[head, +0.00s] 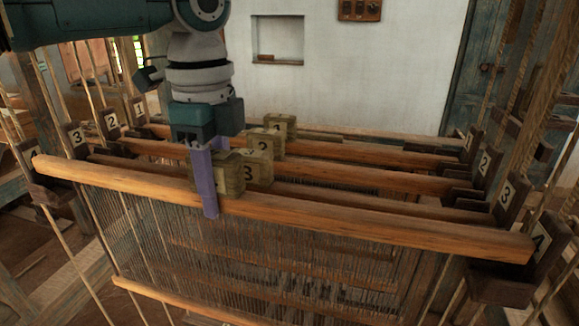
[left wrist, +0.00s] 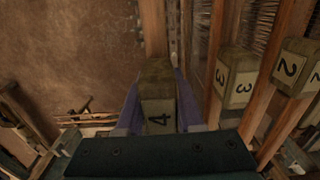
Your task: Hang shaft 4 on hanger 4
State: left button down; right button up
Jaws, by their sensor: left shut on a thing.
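Shaft 4 (head: 330,219) is the front wooden bar, with heddles hanging below it and a lower bar (head: 165,298). My left gripper (head: 208,180), with purple fingers, is shut on its block, marked 4 in the left wrist view (left wrist: 158,118). The shaft's right end is beside the right hanger 4 (head: 541,242). Its left end is by the left front hanger (head: 31,156), whose number is hard to read. I cannot tell whether either end rests in its hanger. My right gripper is not in view.
Shaft 3 (head: 380,205), with its block marked 3 (left wrist: 237,80), lies close behind shaft 4. Shaft 2 (head: 400,181) and another shaft are farther back. Hangers marked 3 (head: 507,197) and 2 (head: 487,164) stand on the right. Ropes run up on both sides.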

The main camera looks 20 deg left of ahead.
aim_at(212, 153)
pick_arm(q)
jog(key=shift+f+b, duration=1.05)
jog(key=shift+f, duration=0.9)
jog(key=shift+c, duration=2.3)
grip_release()
notch_tip(212, 153, up, 10)
jog(key=shift+f+b, duration=0.1)
jog(key=shift+b, duration=0.95)
notch_tip(212, 153, up, 7)
jog(key=p, duration=0.9)
jog(key=shift+p, duration=0.4)
